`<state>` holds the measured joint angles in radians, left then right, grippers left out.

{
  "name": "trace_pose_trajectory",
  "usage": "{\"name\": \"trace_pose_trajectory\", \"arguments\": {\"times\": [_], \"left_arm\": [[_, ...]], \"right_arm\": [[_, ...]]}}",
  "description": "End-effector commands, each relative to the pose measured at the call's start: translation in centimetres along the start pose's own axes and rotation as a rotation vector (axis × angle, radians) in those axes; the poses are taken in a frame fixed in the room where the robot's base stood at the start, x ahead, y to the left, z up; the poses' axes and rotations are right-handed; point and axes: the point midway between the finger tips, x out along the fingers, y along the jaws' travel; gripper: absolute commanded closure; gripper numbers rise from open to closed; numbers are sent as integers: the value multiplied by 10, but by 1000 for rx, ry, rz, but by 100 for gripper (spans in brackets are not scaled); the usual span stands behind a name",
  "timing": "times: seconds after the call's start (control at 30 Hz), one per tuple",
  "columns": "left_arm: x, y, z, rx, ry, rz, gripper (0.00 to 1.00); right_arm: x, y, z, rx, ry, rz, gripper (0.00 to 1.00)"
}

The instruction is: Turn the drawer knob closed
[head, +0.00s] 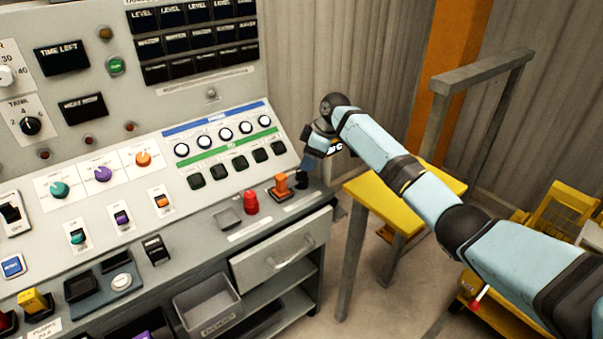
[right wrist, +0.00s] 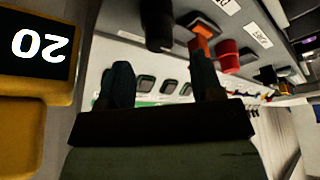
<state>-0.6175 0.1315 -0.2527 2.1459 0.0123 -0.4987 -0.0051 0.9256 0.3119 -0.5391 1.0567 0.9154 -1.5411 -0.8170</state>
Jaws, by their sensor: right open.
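A black knob (head: 302,180) stands at the right end of the console's front ledge, beside an orange handle (head: 281,186). In the right wrist view the black knob (right wrist: 157,24) is a dark upright cylinder, with the orange handle (right wrist: 203,32) beside it. Which control is the drawer knob I cannot read. My right gripper (head: 308,162) is just above and behind the black knob, partly hidden by its own wrist. In the right wrist view its two fingers (right wrist: 163,84) are apart with nothing between them. The drawer (head: 281,251) below looks shut. My left gripper is not in view.
A red button (head: 251,203) stands left of the orange handle. A yellow-topped stand (head: 375,205) is under my right arm. A yellow block marked 20 (right wrist: 38,45) is close in the right wrist view.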

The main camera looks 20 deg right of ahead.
Motion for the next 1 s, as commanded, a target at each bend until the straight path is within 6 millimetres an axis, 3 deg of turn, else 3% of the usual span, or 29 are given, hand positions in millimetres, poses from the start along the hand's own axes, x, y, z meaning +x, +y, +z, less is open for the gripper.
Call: {"name": "trace_pose_trajectory", "arguments": {"times": [0.1, 0.3, 0.7, 0.9, 1.0], "left_arm": [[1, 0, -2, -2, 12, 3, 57], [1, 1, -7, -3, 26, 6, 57], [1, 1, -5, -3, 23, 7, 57], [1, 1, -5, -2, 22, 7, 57], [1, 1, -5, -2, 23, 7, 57]], "right_arm": [[25, -1, 0, -1, 0, -2, 40], [48, 0, 0, 1, 1, 0, 40], [54, 0, 0, 0, 1, 1, 40], [54, 0, 0, 0, 1, 1, 86], [54, 0, 0, 0, 1, 1, 88]]}}
